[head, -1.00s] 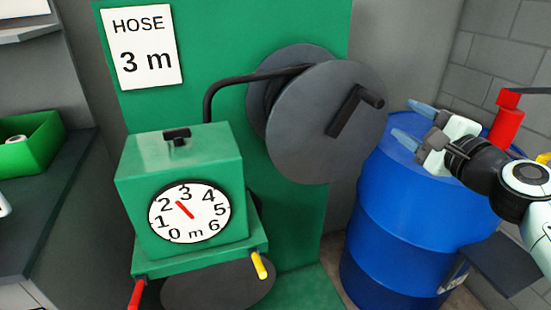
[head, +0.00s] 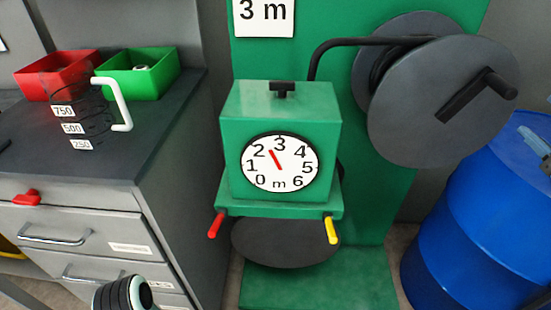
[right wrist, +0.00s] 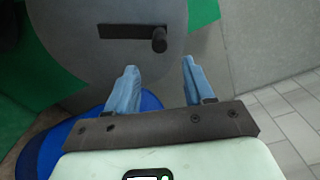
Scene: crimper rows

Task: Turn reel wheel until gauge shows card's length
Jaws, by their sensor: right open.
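The card (head: 263,15) on the green panel reads 3 m; its top is cut off in the head view. The round white gauge (head: 278,177) has a red needle between 2 and 3. The grey reel wheel (head: 420,130) is at upper right, with its black crank handle (head: 480,93) pointing up and right. In the right wrist view, the wheel (right wrist: 100,60) and handle (right wrist: 158,40) lie beyond the fingertips. My right gripper (right wrist: 158,85) is open and empty, apart from the handle. Only a blue finger shows at the head view's right edge. My left gripper is out of view.
A blue drum (head: 460,220) stands below and right of the reel. A grey bench (head: 130,160) at left carries red (head: 62,75) and green (head: 140,75) bins and a clear measuring jug with a white handle (head: 120,105). A red (head: 216,225) and a yellow (head: 331,230) peg stick out below the gauge box.

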